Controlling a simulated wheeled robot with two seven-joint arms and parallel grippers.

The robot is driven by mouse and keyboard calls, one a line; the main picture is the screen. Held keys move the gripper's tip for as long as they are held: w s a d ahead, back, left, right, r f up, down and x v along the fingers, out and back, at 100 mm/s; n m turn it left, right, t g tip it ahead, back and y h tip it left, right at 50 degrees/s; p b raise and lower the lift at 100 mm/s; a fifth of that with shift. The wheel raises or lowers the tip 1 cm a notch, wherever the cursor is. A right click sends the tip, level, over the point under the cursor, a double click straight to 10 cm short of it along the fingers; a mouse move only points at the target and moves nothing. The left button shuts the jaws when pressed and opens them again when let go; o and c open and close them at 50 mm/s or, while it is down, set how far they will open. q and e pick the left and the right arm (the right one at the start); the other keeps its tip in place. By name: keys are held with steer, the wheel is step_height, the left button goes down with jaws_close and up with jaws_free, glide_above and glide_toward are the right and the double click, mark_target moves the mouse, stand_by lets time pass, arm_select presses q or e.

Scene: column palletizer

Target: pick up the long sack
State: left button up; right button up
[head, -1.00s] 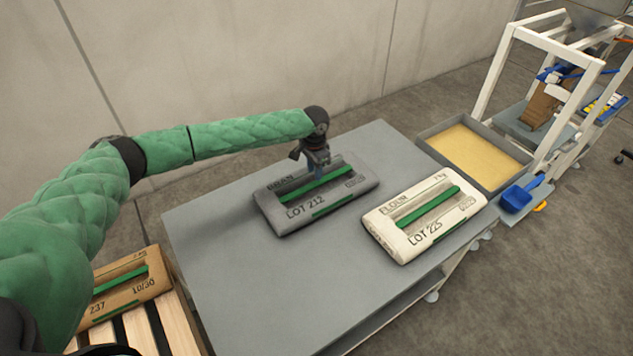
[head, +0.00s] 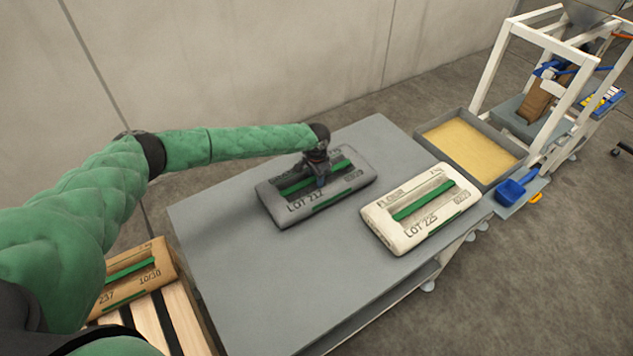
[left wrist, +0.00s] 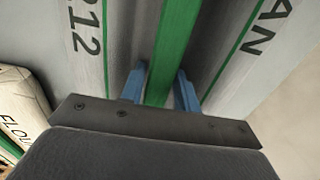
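A grey sack (head: 352,188) marked BRAN and LOT 212 lies flat on the grey table, with a green strap handle along its middle. My left gripper (head: 320,182) is low over this sack. In the left wrist view its two blue fingers (left wrist: 160,80) stand on either side of the green strap (left wrist: 172,50), with small gaps, so it is open. A white FLOUR sack (head: 442,224), LOT 225, lies to the right on the same table. A tan sack (head: 118,290) lies on the pallet at lower left. My right gripper is not in view.
The grey table (head: 255,285) is bare at the front and left. A wooden pallet (head: 180,315) stands at lower left. Beyond the table's right end are a tray (head: 436,143) of yellow grain, a blue scoop (head: 511,192) and a white frame (head: 490,68). A wall runs behind.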

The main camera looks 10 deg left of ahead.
arm_select(q)
steer(key=shift+c, duration=0.2)
jaws_close()
steer(key=shift+r, duration=0.1)
stand_by(1.0)
steer(key=shift+w+d, duration=0.1)
steer(key=shift+w, duration=0.05)
